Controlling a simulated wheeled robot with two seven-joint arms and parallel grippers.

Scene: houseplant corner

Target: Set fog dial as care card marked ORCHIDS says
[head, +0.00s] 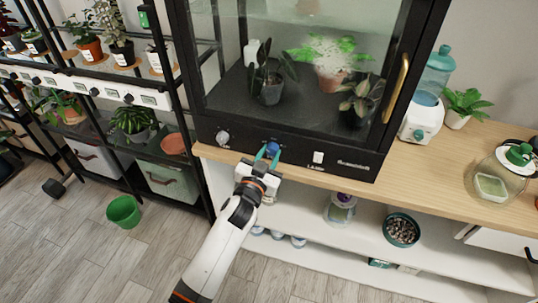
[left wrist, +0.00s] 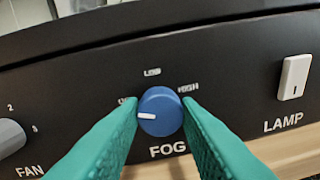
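The blue fog dial (head: 271,147) is on the lower front panel of the dark glass cabinet (head: 290,160). In the left wrist view, the fog dial (left wrist: 161,111) has its white mark pointing left, toward a label partly hidden by a finger; LOW is above and HIGH at right. My left gripper (head: 267,152) has its teal fingers on both sides of the dial. In the left wrist view, the left gripper (left wrist: 161,104) shows no clear gap to the dial and looks shut on it. No card marked ORCHIDS is readable. My right gripper is not in view.
The fan dial (left wrist: 10,137) is left of the fog dial and the white lamp switch (left wrist: 294,77) is right. Potted plants stand inside the cabinet. A blue-topped dispenser (head: 424,115) is on the wooden counter (head: 425,165). A green bucket (head: 123,211) is on the floor.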

